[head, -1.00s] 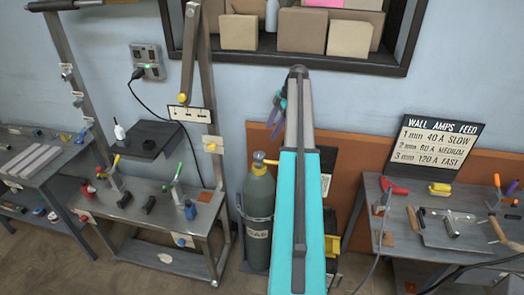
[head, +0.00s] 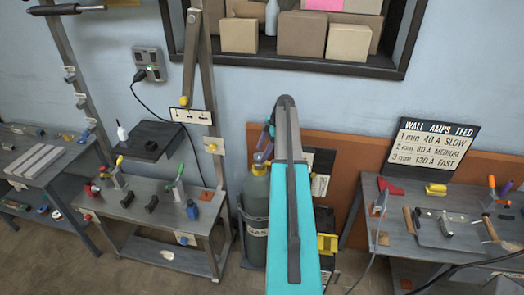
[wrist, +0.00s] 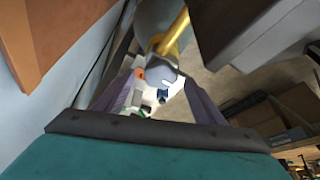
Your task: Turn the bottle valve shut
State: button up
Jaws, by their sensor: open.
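The grey-green gas bottle (head: 255,210) stands upright in a dark holder by the wall, partly hidden by my arm. In the wrist view the brass-yellow valve (wrist: 172,38) shows at the top centre, against the rounded bottle (wrist: 160,15). In the wrist view the fingers of my gripper (wrist: 158,78) are spread apart and hold nothing. The valve appears just beyond their tips; I cannot tell whether they touch it.
A steel bench (head: 150,205) with clamps stands left of the bottle. Another bench (head: 400,235) with tools stands right, below the amps sign (head: 432,144). An orange board (head: 370,160) lines the wall behind. A dark box (wrist: 245,30) fills the wrist view's upper right.

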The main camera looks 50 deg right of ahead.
jog(key=shift+w+a+f, duration=0.1)
jog(key=shift+a+f, duration=0.1)
jog(key=shift+f, duration=0.35)
jog(key=c, duration=1.1)
jog(key=shift+o, duration=0.2)
